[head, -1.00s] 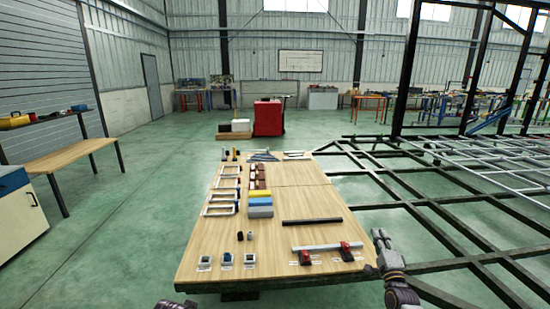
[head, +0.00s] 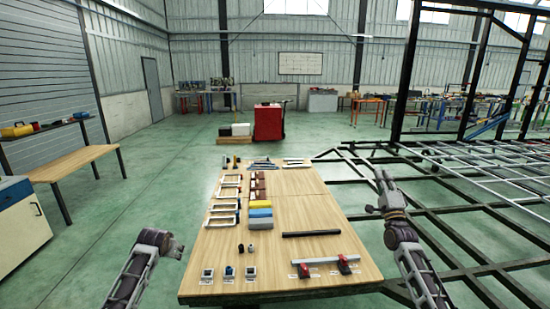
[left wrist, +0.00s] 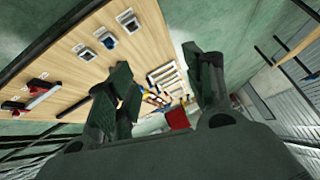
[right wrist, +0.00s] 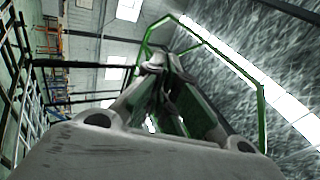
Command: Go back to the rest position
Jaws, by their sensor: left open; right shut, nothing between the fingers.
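My left gripper (head: 176,248) is off the left edge of the table in the head view, over the green floor. Its two fingers stand apart and empty in the left wrist view (left wrist: 165,95). My right gripper (head: 380,175) is raised to the right of the table, over the dark chassis frame, and points up. In the right wrist view its fingers (right wrist: 162,65) are together with nothing between them. The wooden table (head: 300,215) lies between the two grippers, and neither touches it.
The chassis frame (head: 470,225) fills the right side. A red cabinet (head: 268,122) stands behind.

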